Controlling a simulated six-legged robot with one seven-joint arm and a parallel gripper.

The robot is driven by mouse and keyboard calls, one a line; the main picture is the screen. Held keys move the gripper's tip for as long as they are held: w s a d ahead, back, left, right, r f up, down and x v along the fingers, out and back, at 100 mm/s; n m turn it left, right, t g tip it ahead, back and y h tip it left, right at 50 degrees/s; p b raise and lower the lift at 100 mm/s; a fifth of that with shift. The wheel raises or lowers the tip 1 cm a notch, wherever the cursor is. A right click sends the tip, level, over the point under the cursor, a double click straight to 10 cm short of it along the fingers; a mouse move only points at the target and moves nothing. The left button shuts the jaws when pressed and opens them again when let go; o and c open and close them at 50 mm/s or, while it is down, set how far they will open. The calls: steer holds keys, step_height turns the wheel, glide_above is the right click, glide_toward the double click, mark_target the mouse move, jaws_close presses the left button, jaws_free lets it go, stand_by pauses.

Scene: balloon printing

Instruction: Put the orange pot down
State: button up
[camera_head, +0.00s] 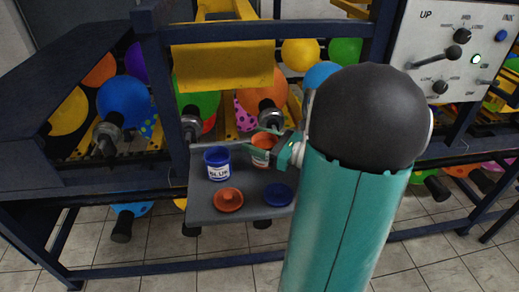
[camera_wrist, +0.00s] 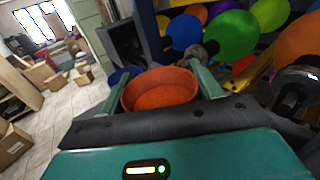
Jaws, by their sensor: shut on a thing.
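The orange pot (camera_head: 262,143) is at the shelf's back right, partly hidden by my gripper (camera_head: 268,140) in the head view. In the wrist view the orange pot (camera_wrist: 160,92) sits between the two fingers of my gripper (camera_wrist: 160,90), its open top and orange inside showing. My gripper is shut on it. I cannot tell whether the pot's base touches the shelf. A blue pot (camera_head: 218,163) with a white label stands upright just left of it.
The grey shelf (camera_head: 200,208) carries an orange lid (camera_head: 228,199) and a blue lid (camera_head: 278,194) in front of the pots. Balloons and dark-blue machine bars stand behind. A control panel (camera_head: 450,50) is at the upper right.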

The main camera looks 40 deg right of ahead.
step_height(320, 180, down, 3)
steer(key=shift+d+r, duration=0.1)
steer(key=shift+f, duration=0.2)
steer(key=shift+f, duration=0.1)
steer(key=o, duration=1.1)
